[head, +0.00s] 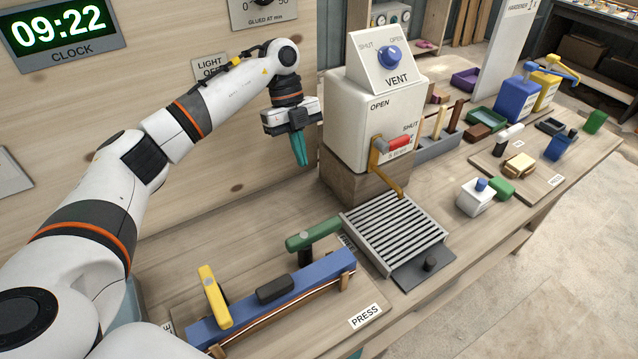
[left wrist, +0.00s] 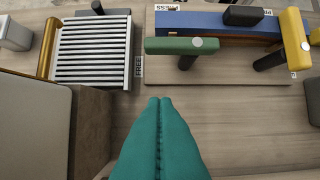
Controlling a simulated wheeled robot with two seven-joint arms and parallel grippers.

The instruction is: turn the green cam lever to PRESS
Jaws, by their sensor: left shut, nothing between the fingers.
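The green cam lever (head: 314,234) stands on a dark post at the far side of the blue clamp bar (head: 270,300). Its handle reaches toward the FREE label (head: 346,242); the PRESS label (head: 365,316) lies on the board's near side. In the left wrist view the green lever (left wrist: 180,46) lies level, its free end near the FREE label (left wrist: 138,67). My left gripper (head: 301,163) points down, with teal fingers shut and empty. It is above and beyond the lever, apart from it. The fingertips (left wrist: 158,99) show below the lever in the wrist view. My right gripper is not in view.
A yellow lever (head: 214,297) stands at the bar's other end. A slatted rack (head: 395,232) is right of the green lever. The white dispenser (head: 368,125) on a wooden block stands close right of my left gripper. Bare tabletop lies below the gripper.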

